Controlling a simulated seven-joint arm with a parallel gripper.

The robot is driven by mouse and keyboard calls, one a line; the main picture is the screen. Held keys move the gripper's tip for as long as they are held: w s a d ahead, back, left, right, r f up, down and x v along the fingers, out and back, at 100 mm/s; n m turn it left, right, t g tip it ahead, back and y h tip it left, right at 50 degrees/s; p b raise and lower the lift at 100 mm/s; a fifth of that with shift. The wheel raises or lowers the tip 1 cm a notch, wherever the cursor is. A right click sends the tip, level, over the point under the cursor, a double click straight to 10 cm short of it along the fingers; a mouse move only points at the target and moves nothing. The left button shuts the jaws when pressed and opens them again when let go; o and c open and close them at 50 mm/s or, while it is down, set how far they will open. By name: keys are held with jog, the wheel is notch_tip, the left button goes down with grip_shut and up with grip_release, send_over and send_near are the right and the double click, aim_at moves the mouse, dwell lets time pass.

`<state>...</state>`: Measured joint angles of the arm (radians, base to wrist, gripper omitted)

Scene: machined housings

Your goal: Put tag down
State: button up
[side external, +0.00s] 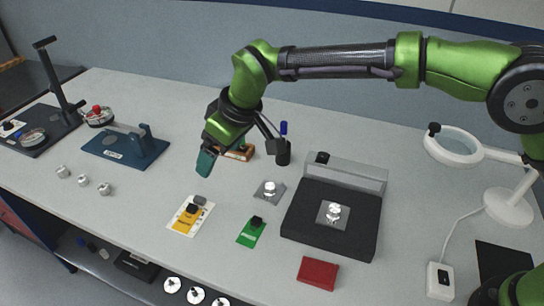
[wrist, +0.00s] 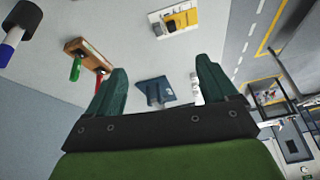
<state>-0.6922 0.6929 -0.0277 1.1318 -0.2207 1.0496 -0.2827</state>
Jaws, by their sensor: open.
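A yellow tag (side external: 181,222) on a white card lies flat on the table with a dark block on it; it also shows at the top of the wrist view (wrist: 187,18). A green tag (side external: 247,238) with a black knob lies to its right, nearer the dark fixture. My gripper (side external: 205,163) is in the air above the table, behind the yellow tag in the side view. In the wrist view its two green fingers (wrist: 160,68) are spread with nothing between them. No tag is in my gripper.
A black fixture (side external: 300,222) holds a shiny part on a plate. A grey plate (side external: 262,196) with another part, a red box (side external: 318,273), a wooden holder (side external: 239,153) and a pen cup (side external: 283,154) stand nearby. A blue stand (side external: 115,148) and small round parts are left. Table between is clear.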

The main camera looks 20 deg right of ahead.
jog(key=s+d+r+m+t, duration=0.1)
jog(key=s+d+r+m, duration=0.2)
jog(key=d, duration=0.5)
jog(key=s+d+r+m, duration=0.1)
jog(key=s+d+r, duration=0.1)
jog(key=d+r, duration=0.45)
jog(key=s+d+r+m+t, duration=0.1)
jog(key=s+d+r+m, duration=0.15)
jog(key=d, duration=0.65)
jog(key=s+d+f+m, duration=0.2)
jog(key=s+d, duration=0.4)
jog(key=s, duration=0.2)
jog(key=s+d+f+m+t+h, duration=0.1)
jog(key=s+d+f+m, duration=0.2)
jog(key=s+d, duration=0.2)
jog(key=s, duration=0.3)
jog(key=shift+d+t, duration=0.3)
jog(key=shift+d, duration=0.05)
jog(key=shift+r, duration=0.1)
